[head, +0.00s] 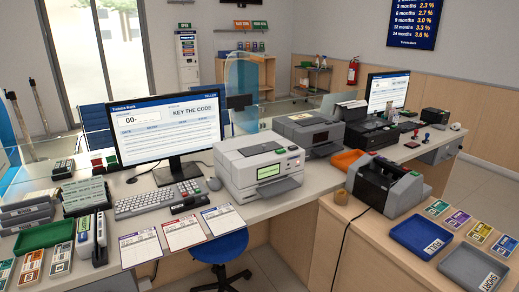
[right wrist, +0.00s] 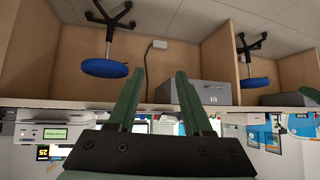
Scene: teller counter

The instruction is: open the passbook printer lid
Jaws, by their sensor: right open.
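A white printer (head: 258,166) with a small green-lit display stands on the counter, right of the left monitor in the head view. It looks like the passbook printer, though I cannot read a label. Its top looks closed. A white machine with a green display (right wrist: 54,134) also shows, upside down, at the lower left of the right wrist view. My right gripper (right wrist: 158,80) has its two green fingers spread with nothing between them, well away from the counter machines.
A keyboard (head: 148,201), mouse and paper forms (head: 184,233) lie left of the printer. A grey machine (head: 306,131) stands behind it, and a banknote counter (head: 384,184) stands to the right. A blue stool (head: 220,246) is below the counter's front edge.

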